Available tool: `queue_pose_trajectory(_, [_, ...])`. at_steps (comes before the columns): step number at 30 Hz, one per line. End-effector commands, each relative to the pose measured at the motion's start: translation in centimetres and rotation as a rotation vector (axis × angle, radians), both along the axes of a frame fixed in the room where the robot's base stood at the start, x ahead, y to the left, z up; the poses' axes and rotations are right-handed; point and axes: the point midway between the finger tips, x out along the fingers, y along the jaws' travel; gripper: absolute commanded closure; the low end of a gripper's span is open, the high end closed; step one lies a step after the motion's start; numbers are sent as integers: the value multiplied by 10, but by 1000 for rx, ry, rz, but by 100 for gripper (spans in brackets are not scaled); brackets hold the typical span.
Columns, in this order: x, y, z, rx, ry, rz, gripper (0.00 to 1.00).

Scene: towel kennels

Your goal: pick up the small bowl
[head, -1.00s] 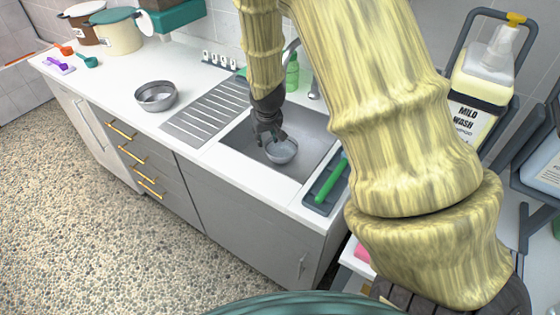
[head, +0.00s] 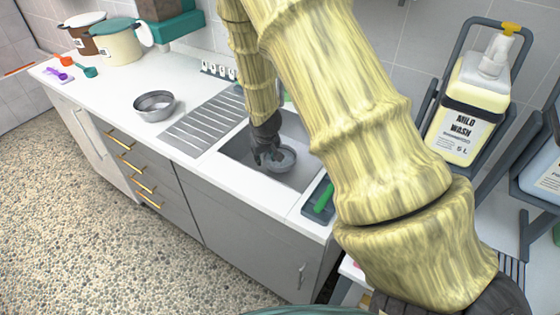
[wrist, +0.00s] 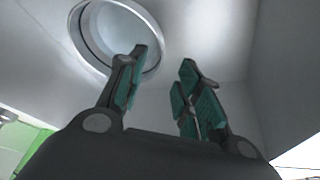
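The small bowl (head: 284,161) is round, grey and metallic, and rests in the sink basin (head: 240,153). The left fingertip overlaps the bowl's near right rim; the right fingertip lies beyond the rim. I cannot tell whether either finger touches the bowl.
A larger metal bowl (head: 155,105) stands on the white counter (head: 107,93), left of the ribbed drainboard (head: 200,124). Basin walls surround my gripper closely. A dark tray with a green-handled tool (head: 324,199) lies right of the sink. A soap jug (head: 470,110) stands farther right.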

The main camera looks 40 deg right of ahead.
Motion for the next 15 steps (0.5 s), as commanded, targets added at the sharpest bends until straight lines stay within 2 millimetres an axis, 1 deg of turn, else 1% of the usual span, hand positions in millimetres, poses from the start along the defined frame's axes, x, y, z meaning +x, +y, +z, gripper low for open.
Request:
queue_pose_trajectory(9, [9, -9, -24, -1, 2, 0, 65])
queue_pose_trajectory(15, [15, -11, -40, -1, 1, 0, 65])
